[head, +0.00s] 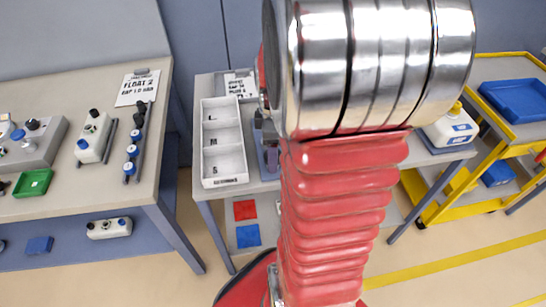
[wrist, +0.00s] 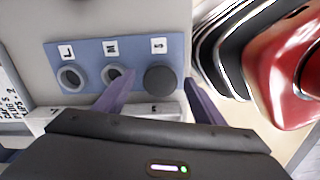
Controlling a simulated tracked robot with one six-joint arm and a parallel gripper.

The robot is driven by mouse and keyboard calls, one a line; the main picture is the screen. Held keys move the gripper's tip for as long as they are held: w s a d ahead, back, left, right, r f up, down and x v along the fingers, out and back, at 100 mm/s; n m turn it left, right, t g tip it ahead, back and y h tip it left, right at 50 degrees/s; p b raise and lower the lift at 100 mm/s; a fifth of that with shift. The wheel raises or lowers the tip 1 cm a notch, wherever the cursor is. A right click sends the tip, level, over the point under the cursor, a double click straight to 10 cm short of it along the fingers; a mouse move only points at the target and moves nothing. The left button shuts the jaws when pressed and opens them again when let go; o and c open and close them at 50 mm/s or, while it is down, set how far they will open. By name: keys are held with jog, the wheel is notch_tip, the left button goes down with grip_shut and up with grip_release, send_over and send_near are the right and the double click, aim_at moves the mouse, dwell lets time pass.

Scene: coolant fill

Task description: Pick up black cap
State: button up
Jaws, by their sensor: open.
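A round black cap (wrist: 160,80) sits at the S place of a blue plate (wrist: 86,53) in the wrist view. The L and M places hold grey rings with dark centres. My gripper (wrist: 158,81) is open, with one purple finger on each side of the black cap. The left finger overlaps the edge of the M ring in the picture. I cannot tell how high the fingertips are above the plate.
A white tray (head: 204,142) with compartments marked L, M and S stands on the middle table, left of my arm. A bench (head: 70,205) with a green tray (head: 33,183) and control boxes is at left. A yellow cart (head: 440,201) with blue bins stands at right.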

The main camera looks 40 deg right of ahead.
jog(key=c, duration=1.2)
jog(key=shift+r, duration=0.1)
notch_tip(320, 180, up, 10)
jog(key=shift+f, duration=0.1)
dwell(0.7)
